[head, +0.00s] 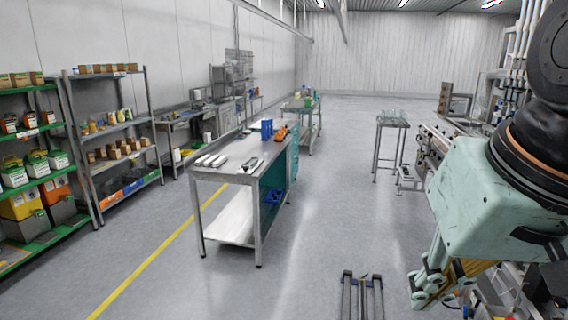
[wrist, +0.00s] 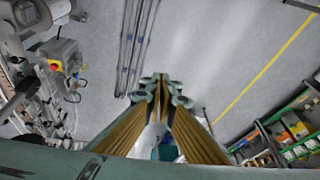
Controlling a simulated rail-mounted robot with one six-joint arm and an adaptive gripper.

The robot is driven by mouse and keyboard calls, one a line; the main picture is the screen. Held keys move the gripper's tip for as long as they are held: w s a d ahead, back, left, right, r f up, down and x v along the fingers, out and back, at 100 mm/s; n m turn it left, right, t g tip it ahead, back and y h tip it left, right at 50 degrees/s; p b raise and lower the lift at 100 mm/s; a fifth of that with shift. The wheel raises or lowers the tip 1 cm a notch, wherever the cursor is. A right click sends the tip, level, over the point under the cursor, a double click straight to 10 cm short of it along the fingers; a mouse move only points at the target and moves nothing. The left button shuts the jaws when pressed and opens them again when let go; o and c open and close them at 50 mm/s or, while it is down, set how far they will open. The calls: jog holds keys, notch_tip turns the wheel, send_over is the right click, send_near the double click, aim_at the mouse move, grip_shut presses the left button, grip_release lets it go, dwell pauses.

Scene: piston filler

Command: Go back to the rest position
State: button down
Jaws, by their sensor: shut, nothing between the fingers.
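My gripper (head: 437,283) shows at the lower right of the head view, a pale green body with fingers pointing down. In the wrist view my gripper (wrist: 160,84) has its yellow-brown fingers brought together at the tips. It is shut and holds nothing. It hangs over open floor, apart from any bench or shelf.
A steel workbench (head: 224,174) with tools and blue bins stands mid-room. Shelves with green edges (head: 38,130) and a grey rack (head: 72,110) line the left wall. Filler machinery (head: 440,140) is at right. Rails (head: 362,292) run along the floor. The central aisle (head: 335,190) is clear.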

jog(key=s+d+f+n, duration=0.1)
jog(key=s, duration=0.6)
jog(key=shift+d+f+h, duration=0.15)
jog(key=shift+d+h, duration=0.05)
jog(key=shift+h, duration=0.1)
jog(key=shift+f, duration=0.1)
notch_tip(320, 180, down, 12)
jog(key=b, duration=1.2)
jog(key=shift+s, duration=0.15)
jog(key=shift+f+b, duration=0.6)
jog(key=shift+b, duration=0.2)
jog(key=shift+d+r, duration=0.15)
